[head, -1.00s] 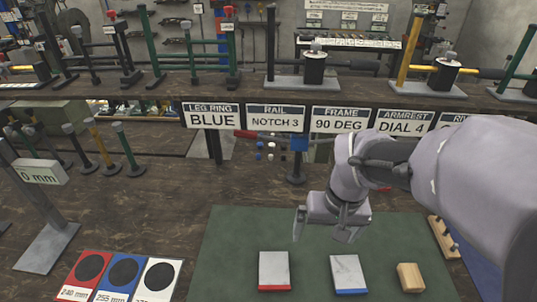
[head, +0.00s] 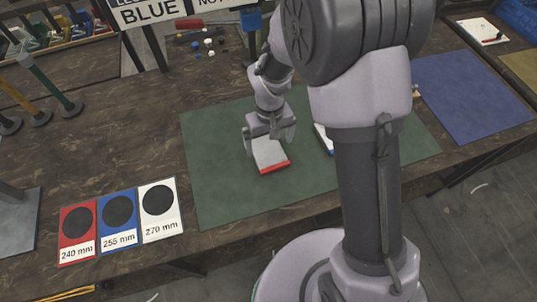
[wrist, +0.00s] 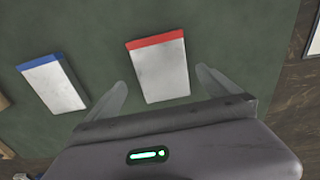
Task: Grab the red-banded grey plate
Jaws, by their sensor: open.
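The red-banded grey plate (head: 270,155) lies on the green mat in the head view, its red band toward the front edge. In the wrist view the same plate (wrist: 160,72) lies between and beyond my two fingertips, red band at the far end. My gripper (head: 269,138) is open and empty, over the rear part of the plate; the wrist view shows its fingers (wrist: 165,85) spread on both sides of it. I cannot tell the exact height above the mat. The blue-banded grey plate (wrist: 54,84) lies to the left in the wrist view; my arm partly hides it in the head view (head: 324,139).
The green mat (head: 215,175) has free room left of the plate. Red, blue and white cards (head: 119,219) with black discs lie at the front left. A blue mat (head: 470,95) is on the right. Posts (head: 50,85) stand at the back left.

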